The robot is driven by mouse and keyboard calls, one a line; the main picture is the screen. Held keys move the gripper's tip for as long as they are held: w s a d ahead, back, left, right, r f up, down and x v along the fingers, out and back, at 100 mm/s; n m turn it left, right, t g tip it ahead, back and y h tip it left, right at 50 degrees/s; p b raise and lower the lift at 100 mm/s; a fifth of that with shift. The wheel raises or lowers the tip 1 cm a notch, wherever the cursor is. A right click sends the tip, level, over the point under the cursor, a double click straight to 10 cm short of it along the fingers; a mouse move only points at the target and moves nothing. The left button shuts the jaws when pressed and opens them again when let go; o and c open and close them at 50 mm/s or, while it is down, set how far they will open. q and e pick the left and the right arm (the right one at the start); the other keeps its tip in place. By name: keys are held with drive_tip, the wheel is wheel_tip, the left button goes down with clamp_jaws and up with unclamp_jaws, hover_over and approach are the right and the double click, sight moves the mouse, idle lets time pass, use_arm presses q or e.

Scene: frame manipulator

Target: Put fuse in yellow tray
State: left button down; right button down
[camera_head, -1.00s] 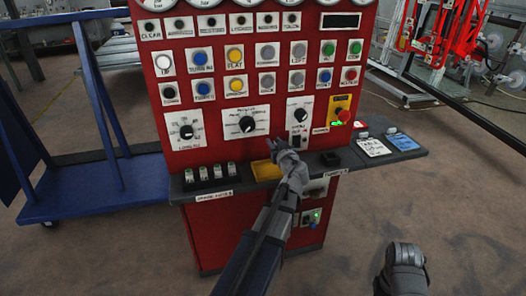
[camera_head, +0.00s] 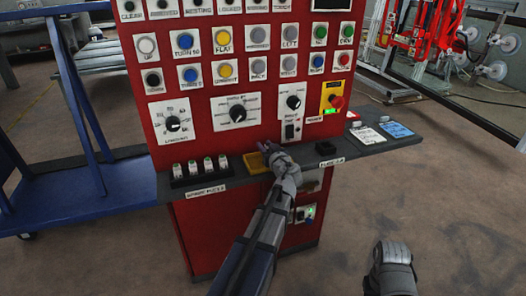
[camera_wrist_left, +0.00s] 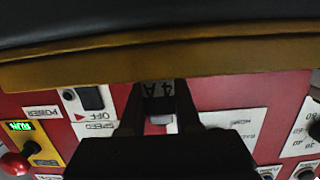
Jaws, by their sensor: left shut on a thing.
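The yellow tray (camera_head: 256,166) sits on the grey shelf at the front of the red control panel. My left gripper (camera_head: 265,147) is over the tray's right part and hides some of it. In the left wrist view, the left gripper (camera_wrist_left: 158,100) is shut on a small fuse (camera_wrist_left: 158,89) marked 4 A. The tray's wall (camera_wrist_left: 160,62) shows there as a wide yellow band close to the fingertips. I cannot tell whether the fuse touches the tray. My right gripper (camera_head: 393,272) is low at the right, away from the shelf; its fingers are not clear.
A black rack (camera_head: 201,179) with several fuses stands left of the tray. A small black holder (camera_head: 326,148) is to its right. White and blue cards (camera_head: 367,136) lie at the shelf's right end. The red panel (camera_head: 200,145) with knobs rises behind the tray.

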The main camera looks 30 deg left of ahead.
use_arm(q)
drive_tip(key=shift+a, duration=0.25)
drive_tip(key=shift+d, duration=0.25)
drive_tip(key=shift+f, duration=0.2)
drive_tip(key=c, duration=0.6)
unclamp_jaws()
drive_tip(key=shift+a+r, duration=0.1)
drive_tip(key=shift+r, duration=0.1)
drive_tip(key=shift+s+d+r, duration=0.1)
drive_tip(key=shift+s+d, duration=0.15)
drive_tip(key=shift+d, duration=0.05)
drive_tip(key=p+v, duration=0.2)
drive_tip(key=v, duration=0.9)
drive_tip(key=shift+d, duration=0.15)
